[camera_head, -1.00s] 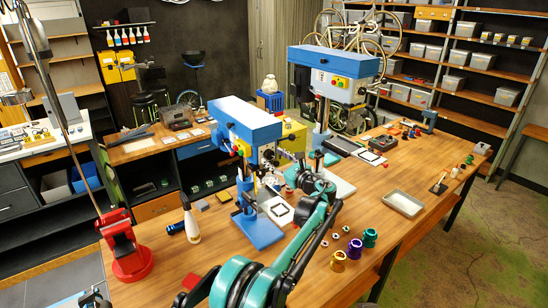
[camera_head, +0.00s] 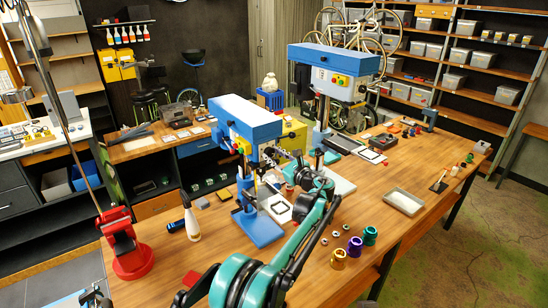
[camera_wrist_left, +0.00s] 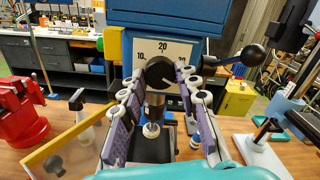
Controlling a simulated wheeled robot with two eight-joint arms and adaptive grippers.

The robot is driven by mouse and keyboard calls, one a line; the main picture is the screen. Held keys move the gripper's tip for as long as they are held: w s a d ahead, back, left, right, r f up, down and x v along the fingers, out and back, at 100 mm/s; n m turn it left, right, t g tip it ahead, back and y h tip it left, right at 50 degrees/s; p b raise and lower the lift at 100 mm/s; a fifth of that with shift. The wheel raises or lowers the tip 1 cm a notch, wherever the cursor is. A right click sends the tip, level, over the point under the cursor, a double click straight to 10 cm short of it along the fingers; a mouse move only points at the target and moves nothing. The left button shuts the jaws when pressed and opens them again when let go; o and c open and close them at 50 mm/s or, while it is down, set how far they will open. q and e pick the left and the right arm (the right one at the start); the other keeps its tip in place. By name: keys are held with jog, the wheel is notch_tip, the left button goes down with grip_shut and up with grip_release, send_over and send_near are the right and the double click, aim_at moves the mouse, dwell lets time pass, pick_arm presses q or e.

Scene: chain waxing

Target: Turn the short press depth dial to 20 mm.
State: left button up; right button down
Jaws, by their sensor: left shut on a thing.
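The short press (camera_head: 247,120) has a blue head and blue base and stands on the near part of the wooden bench. In the left wrist view its black depth dial (camera_wrist_left: 158,70) sits below a white scale plate (camera_wrist_left: 163,50) marked 10, 20 and 30, with 20 at the top. My left gripper (camera_wrist_left: 161,76) has its purple-padded fingers on both sides of the dial and is shut on it; in the head view it (camera_head: 276,174) is at the press front, partly hidden by my arm. I cannot read the dial's pointer clearly. My right gripper is not in view.
A taller blue press (camera_head: 335,65) stands behind. A white bottle (camera_head: 191,222) and a red stand (camera_head: 128,245) are left of the short press. Several coloured cups (camera_head: 355,247) and a metal tray (camera_head: 404,201) lie to the right. A black ball-ended lever (camera_wrist_left: 250,55) is close to the dial's right.

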pick_arm(q)
jog(key=n+b, duration=0.1)
jog(key=n, duration=0.2)
jog(key=n+b, duration=0.1)
jog(key=n, duration=0.1)
jog(key=shift+n, duration=0.4)
jog(key=n, duration=0.3)
jog(key=shift+n+b, duration=0.3)
jog(key=shift+b, duration=0.05)
jog(key=n, duration=0.3)
jog(key=shift+n, duration=0.3)
jog(key=n+b, duration=0.1)
jog(key=n, duration=0.4)
jog(key=shift+f+n, duration=0.15)
jog(key=shift+n, duration=2.35)
